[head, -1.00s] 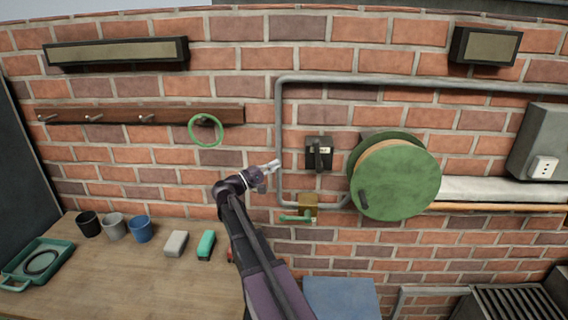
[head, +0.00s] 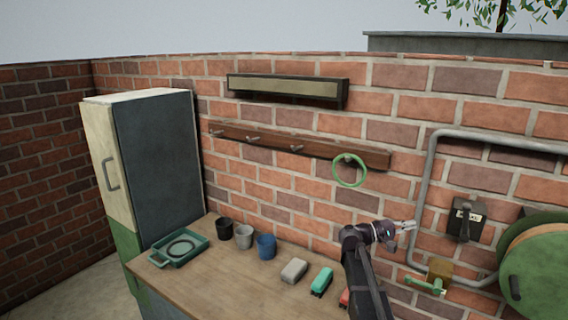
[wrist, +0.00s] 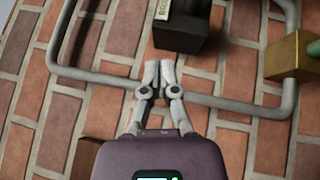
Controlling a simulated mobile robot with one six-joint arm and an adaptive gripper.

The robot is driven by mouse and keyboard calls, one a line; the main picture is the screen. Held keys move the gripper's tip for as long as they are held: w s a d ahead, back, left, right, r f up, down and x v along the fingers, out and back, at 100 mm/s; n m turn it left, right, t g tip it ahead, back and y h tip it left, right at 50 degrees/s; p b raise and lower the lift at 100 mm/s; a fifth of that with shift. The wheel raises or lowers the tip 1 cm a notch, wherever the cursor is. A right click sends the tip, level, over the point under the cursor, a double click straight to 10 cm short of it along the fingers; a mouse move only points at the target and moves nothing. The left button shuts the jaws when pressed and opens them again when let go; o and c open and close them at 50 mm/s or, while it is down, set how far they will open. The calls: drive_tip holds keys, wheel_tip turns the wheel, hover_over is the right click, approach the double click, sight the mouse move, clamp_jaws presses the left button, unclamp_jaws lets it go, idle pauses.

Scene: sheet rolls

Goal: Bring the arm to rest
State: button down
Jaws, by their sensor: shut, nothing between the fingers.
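My gripper (head: 408,226) is shut and empty, held in the air in front of the brick wall, above the right end of the wooden bench. In the wrist view my gripper (wrist: 159,74) has its fingertips together, with a grey pipe (wrist: 215,99) and a dark switch box (wrist: 180,35) behind them. The switch box (head: 465,218) is on the wall to the right of the gripper in the head view. My arm rises from the bottom of the head view and hides part of the bench's right end.
The bench (head: 215,285) holds a green tray (head: 178,248), several cups, a grey block (head: 293,271) and a teal block (head: 321,282). A green ring (head: 349,171) hangs on the hook rail (head: 270,140). A brass valve (head: 438,272) and green reel (head: 540,265) are at right. A cabinet (head: 150,165) stands left.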

drive_tip(key=s+a+f+m+y, duration=0.1)
drive_tip(key=s+a+f+y, duration=0.35)
drive_tip(key=f, duration=0.35)
drive_tip(key=s+a+f+y, duration=0.4)
drive_tip(key=s+f+y, duration=0.1)
drive_tip(key=f, duration=0.2)
drive_tip(key=s+a+f+y, duration=0.3)
drive_tip(key=s+a+y, duration=0.1)
drive_tip(key=a, duration=0.4)
drive_tip(key=s+a+f+y, duration=0.4)
drive_tip(key=s+a+y, duration=0.1)
drive_tip(key=a, duration=0.4)
drive_tip(key=shift+s+m+y, duration=0.15)
drive_tip(key=shift+m+y, duration=0.15)
drive_tip(key=shift+y, duration=0.45)
